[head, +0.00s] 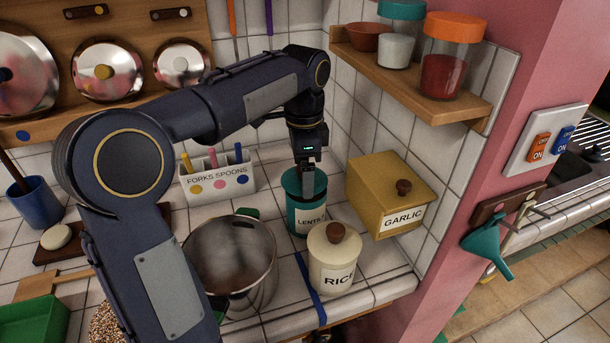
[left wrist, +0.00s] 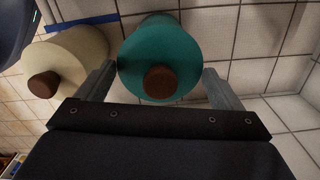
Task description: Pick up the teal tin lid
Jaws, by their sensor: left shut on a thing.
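The teal lentils tin (head: 306,221) stands on the tiled counter, with its label facing front. The teal lid (head: 291,181) is at its top. In the left wrist view the round teal lid (left wrist: 160,45) with its brown knob (left wrist: 161,83) lies between the two fingers. My left gripper (head: 308,184) points down at the lid from above and is shut on it. Its fingers also show in the left wrist view (left wrist: 160,68), one on each side of the lid. I cannot tell whether the lid is still seated on the tin. My right gripper is not in view.
A cream rice tin (head: 333,262) stands close in front of the teal tin. A yellow garlic box (head: 388,193) is to its right. A steel pot (head: 230,262) and a forks-and-spoons holder (head: 219,182) stand left. A wooden shelf (head: 410,87) with jars hangs above right.

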